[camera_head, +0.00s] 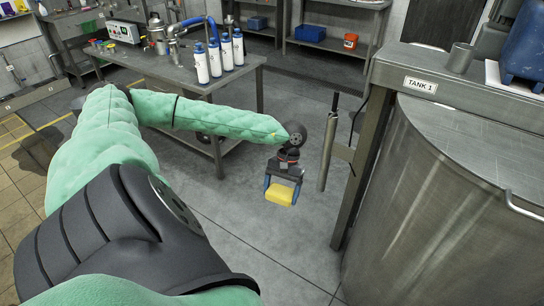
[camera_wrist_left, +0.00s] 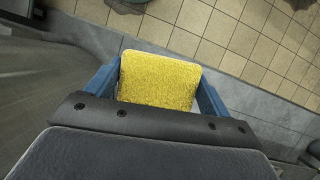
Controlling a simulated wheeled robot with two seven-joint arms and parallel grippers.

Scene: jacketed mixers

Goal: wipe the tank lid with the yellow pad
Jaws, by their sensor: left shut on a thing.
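The yellow pad (camera_head: 279,195) is held in my left gripper (camera_head: 282,188), whose blue fingers are shut on its two sides. In the left wrist view the pad (camera_wrist_left: 160,80) fills the space between the blue fingers of the left gripper (camera_wrist_left: 157,90), its rough yellow face showing. The pad hangs above the grey floor, left of the tank (camera_head: 450,200) and apart from it. The tank is a large steel cylinder under a frame labelled TANK 1; its lid (camera_head: 462,130) shows as a grey top surface, partly covered by the shelf above. My right gripper is not in view.
A steel frame post (camera_head: 362,170) and a vertical metal pipe (camera_head: 327,150) stand between the pad and the tank. A shelf (camera_head: 440,72) above the lid bears a metal cup (camera_head: 460,58) and a blue container (camera_head: 530,45). A table (camera_head: 165,75) with white bottles stands behind. Floor around the pad is clear.

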